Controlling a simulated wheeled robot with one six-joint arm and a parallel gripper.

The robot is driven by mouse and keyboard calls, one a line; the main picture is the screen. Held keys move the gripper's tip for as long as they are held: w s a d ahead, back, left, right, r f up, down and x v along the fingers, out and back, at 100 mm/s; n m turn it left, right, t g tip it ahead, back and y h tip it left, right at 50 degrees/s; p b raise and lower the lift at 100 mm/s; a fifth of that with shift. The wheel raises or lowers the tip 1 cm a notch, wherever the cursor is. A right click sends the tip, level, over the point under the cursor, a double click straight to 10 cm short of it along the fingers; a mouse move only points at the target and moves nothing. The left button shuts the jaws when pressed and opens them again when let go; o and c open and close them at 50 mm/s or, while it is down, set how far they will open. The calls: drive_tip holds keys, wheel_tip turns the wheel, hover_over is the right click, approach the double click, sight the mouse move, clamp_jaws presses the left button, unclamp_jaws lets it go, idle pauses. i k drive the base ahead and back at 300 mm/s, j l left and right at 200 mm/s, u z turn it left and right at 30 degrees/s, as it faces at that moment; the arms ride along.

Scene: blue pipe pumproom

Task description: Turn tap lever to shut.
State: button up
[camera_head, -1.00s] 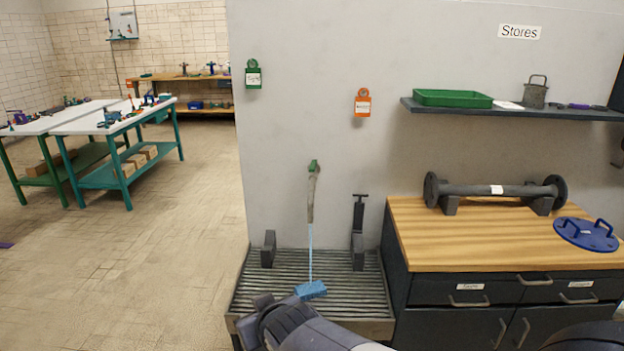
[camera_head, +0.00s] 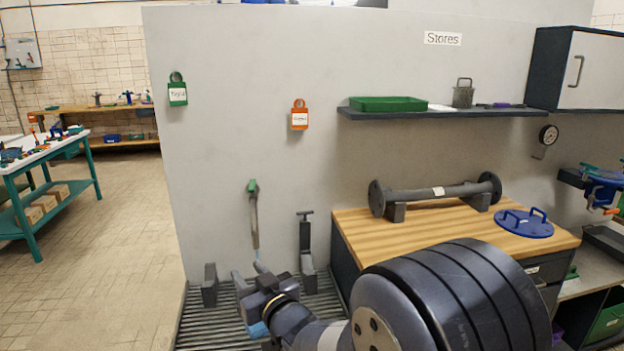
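A fixture with a small green top (camera_head: 252,187) and a long grey, slightly bent stem (camera_head: 254,222) is on the pale wall. I cannot tell whether the green part is the tap lever, or which way it is set. A thin light-blue line runs down from the stem, and a blue block (camera_head: 258,330) shows partly behind my arm at the grating. My gripper (camera_head: 252,275) is below the stem in the picture. Its fingers look apart, with nothing clearly held. The depth gap to the stem is unclear.
A slatted grating (camera_head: 196,325) lies below, with a grey upright block (camera_head: 210,286) and a dark post (camera_head: 305,245) on it. To the right is a wooden-topped cabinet (camera_head: 350,225) with a flanged pipe (camera_head: 435,194). A shelf (camera_head: 440,113) hangs above. Open floor lies left.

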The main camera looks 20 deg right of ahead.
sight(252, 188)
drive_tip(key=i+j+z, duration=0.65)
drive_tip(key=j, duration=0.15)
drive_tip(key=i+j+z, duration=0.3)
drive_tip(key=j, duration=0.15)
drive_tip(key=i+j, duration=0.1)
drive_tip(key=j, duration=0.3)
